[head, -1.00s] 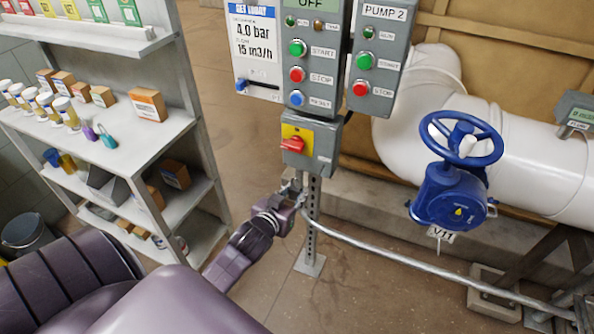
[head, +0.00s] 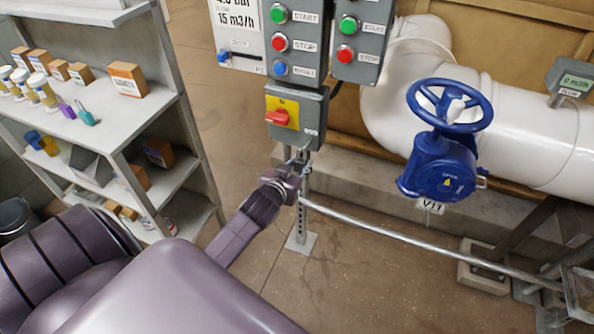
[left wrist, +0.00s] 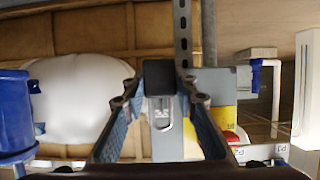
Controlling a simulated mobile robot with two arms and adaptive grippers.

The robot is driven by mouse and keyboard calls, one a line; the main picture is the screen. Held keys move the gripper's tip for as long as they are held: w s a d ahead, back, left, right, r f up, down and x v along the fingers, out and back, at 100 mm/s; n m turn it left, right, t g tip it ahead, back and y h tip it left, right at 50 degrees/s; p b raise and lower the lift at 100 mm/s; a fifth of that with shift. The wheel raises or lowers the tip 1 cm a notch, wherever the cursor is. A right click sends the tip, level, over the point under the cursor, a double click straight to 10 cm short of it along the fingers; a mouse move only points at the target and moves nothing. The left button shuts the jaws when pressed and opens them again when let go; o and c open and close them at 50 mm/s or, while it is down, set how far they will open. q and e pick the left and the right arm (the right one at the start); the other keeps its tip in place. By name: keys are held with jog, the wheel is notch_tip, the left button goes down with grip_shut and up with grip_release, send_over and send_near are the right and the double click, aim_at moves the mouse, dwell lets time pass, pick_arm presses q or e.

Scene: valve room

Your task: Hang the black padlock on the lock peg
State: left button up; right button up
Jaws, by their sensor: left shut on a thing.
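My left gripper (head: 296,164) is just below the grey switch box (head: 311,132), in front of its metal post. In the left wrist view my left gripper (left wrist: 158,82) is shut on the black padlock (left wrist: 159,74). Its bright U-shaped shackle (left wrist: 161,118) points down in that picture, with the grey box and its yellow plate behind it. In the head view the padlock is too small to make out. I cannot pick out the lock peg for certain in either view. My right gripper is not in view.
The box carries a red rotary switch (head: 278,118). Pump buttons are on the panels above. A handrail (head: 400,236) runs right from the post. A blue valve (head: 440,165) stands at right. A shelf (head: 120,117) at left holds jars, boxes, and purple and teal padlocks.

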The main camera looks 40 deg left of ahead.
pick_arm(q)
jog(key=shift+w, duration=0.35)
jog(key=shift+w+a, duration=0.1)
jog(key=shift+w, duration=0.05)
jog(key=shift+w+p, duration=0.2)
jog(key=shift+p, duration=0.25)
dwell(0.6)
jog(key=shift+w+a, duration=0.15)
jog(key=shift+w, duration=0.15)
jog(key=shift+w+a, duration=0.1)
jog(key=shift+w, duration=0.35)
jog(key=shift+w, duration=0.25)
dwell(0.4)
jog(key=shift+w+a+f, duration=0.1)
jog(key=shift+w+a, duration=0.05)
jog(key=shift+w, duration=0.2)
jog(key=shift+w, duration=0.15)
jog(key=shift+w+f, duration=0.1)
jog(key=shift+f, duration=0.1)
